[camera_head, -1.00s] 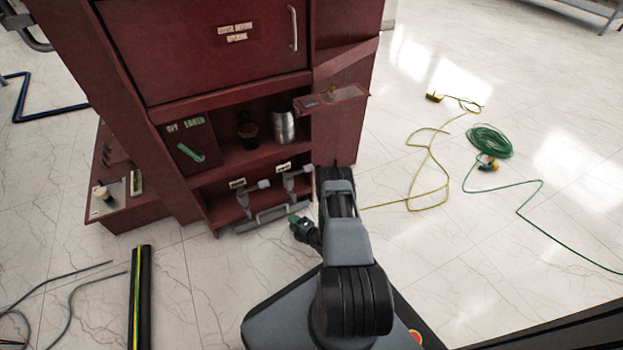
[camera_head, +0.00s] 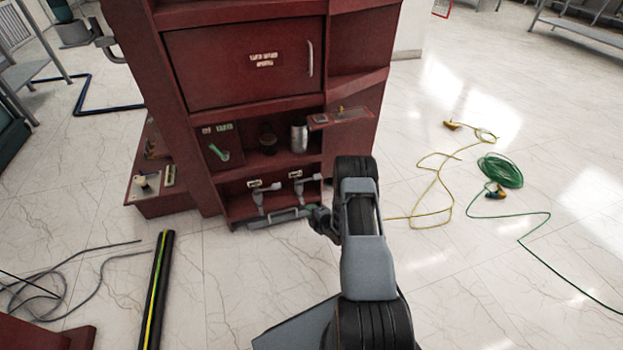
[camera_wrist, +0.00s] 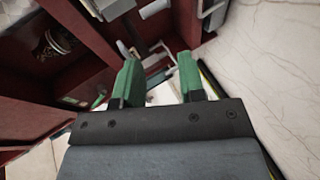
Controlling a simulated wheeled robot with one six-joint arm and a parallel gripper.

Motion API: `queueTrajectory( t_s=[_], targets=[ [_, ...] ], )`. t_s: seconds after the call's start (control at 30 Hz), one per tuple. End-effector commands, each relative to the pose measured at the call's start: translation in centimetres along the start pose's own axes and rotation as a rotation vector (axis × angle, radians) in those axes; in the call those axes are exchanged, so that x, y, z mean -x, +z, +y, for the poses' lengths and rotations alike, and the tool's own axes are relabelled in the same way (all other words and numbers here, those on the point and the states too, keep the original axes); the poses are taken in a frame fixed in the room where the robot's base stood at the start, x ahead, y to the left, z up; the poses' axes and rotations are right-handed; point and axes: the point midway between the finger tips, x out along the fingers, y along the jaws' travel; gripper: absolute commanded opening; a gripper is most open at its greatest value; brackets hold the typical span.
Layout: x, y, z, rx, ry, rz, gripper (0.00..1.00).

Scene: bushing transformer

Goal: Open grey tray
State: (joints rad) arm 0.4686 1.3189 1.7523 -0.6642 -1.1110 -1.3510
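The grey tray (camera_head: 280,217) is low at the front of the red cabinet, in its bottom compartment. Two grey lever-like fittings stand above it, the left one (camera_head: 264,199) and the right one (camera_head: 305,187). My gripper (camera_head: 314,212) is at the right end of the tray's front bar in the head view; my arm partly hides that area. In the wrist view my gripper (camera_wrist: 159,72) has its two green fingers apart, with grey parts (camera_wrist: 156,50) showing beyond and between them. I cannot tell whether either finger touches the tray.
The red cabinet (camera_head: 240,65) has a shelf with a metal canister (camera_head: 299,135) and a small side ledge (camera_head: 345,116). A black pipe (camera_head: 157,290) and loose cables lie on the floor at left. A yellow cable (camera_head: 440,180) and green coil (camera_head: 500,170) lie at right.

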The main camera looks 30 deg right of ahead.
Motion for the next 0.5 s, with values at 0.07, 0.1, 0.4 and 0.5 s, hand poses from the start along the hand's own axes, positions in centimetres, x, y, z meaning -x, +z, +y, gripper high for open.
queueTrajectory(
  t_s=[0.07, 0.1, 0.4, 0.5],
  targets=[
    [0.3, -0.3, 2.3, -0.011, -0.014, -0.010, 0.37],
    [0.3, -0.3, 3.2, -0.020, -0.022, -0.017, 0.37],
    [1.4, -0.9, 9.3, -0.084, -0.080, -0.070, 0.37],
    [1.8, -1.1, 11.1, -0.107, -0.097, -0.089, 0.37]
  ],
)
